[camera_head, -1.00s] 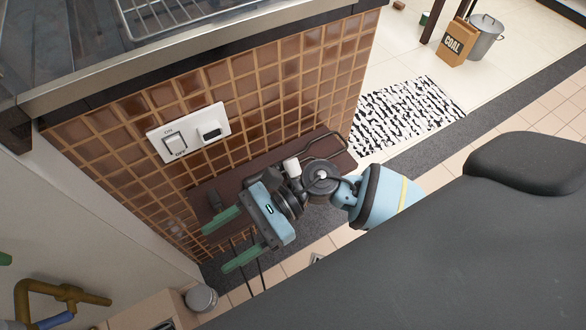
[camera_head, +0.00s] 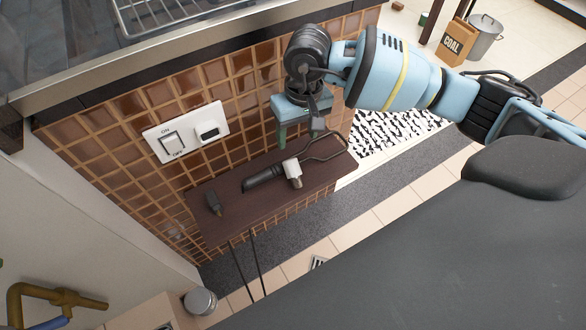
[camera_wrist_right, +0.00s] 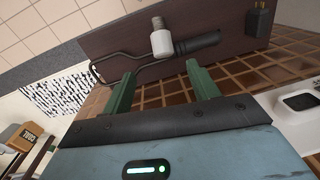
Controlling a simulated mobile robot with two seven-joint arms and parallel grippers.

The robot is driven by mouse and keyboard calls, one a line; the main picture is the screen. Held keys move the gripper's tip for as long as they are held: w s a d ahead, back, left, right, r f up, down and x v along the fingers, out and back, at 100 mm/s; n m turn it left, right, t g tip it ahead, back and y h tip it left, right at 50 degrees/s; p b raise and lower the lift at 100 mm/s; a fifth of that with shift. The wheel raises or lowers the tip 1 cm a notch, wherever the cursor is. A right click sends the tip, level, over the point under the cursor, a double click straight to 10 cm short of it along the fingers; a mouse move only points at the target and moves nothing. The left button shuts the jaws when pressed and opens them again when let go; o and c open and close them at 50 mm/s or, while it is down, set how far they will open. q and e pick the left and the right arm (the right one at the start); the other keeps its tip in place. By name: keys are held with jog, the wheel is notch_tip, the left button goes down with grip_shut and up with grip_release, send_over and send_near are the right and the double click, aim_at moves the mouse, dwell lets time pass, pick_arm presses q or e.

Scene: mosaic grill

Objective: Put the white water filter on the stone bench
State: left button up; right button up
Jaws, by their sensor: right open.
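The white water filter (camera_head: 292,169), a small white body with a metallic threaded end, lies on the dark brown shelf (camera_head: 225,222) below the switch panel. It rests against or beside a black-handled tool. In the right wrist view the filter (camera_wrist_right: 161,42) is ahead of my open fingers, apart from them. My right gripper (camera_head: 283,140) is above the back of the shelf, close to the tiled wall, pointing down. In the right wrist view its two green fingers (camera_wrist_right: 163,75) are spread and empty. My left gripper is out of view. I cannot identify a stone bench for certain.
The black tool (camera_head: 265,177) has a long bent wire loop. A small dark object (camera_head: 213,203) stands at the shelf's left end. The white switch panel (camera_head: 186,132) sticks out of the tiled wall. The metal grill counter (camera_head: 190,55) overhangs above. A patterned rug (camera_head: 395,135) lies beyond.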

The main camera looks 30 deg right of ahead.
aim_at(293, 162)
jog(key=shift+w+a+f+b, duration=0.15)
jog(key=shift+a+f, duration=0.1)
jog(key=shift+f, duration=1.7)
jog(key=shift+s+a+f+b, duration=0.1)
jog(key=shift+a+f+b, duration=0.1)
jog(key=shift+f, duration=1.8)
jog(key=shift+w+a+f+b, duration=0.1)
jog(key=shift+a+f, duration=0.15)
jog(key=shift+f, duration=1.7)
jog(key=shift+c, duration=0.2)
jog(key=c, duration=1.1)
jog(key=shift+r, duration=0.15)
notch_tip(293, 162, up, 4)
jog(key=shift+f, duration=0.2)
jog(key=s+a, duration=0.3)
jog(key=s, duration=0.4)
jog(key=s+a+r+p, duration=0.1)
jog(key=s+a, duration=0.2)
jog(key=s, duration=0.5)
